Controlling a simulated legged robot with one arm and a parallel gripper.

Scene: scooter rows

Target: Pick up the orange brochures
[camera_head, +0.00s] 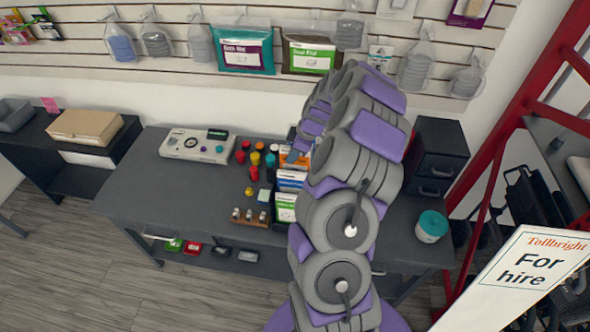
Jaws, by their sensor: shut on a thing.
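The orange brochures (290,160) show as a small orange and white stack at the far end of a brochure row on the dark grey table. My grey and purple arm rises from the bottom, bends over, and ends at my gripper (298,147), which points down at the orange brochures. The gripper is shut on them. The fingertips are small and partly covered by my arm. The brochures still appear in line with the row; I cannot tell whether they are lifted.
Blue brochures (290,180) and green brochures (285,207) stand just nearer. The table (140,190) also holds a control box (197,146), red and yellow knobs, a wooden holder (250,217), a black drawer unit (437,155) and a teal-lidded tub (431,227). A "For hire" sign (520,275) stands at right.

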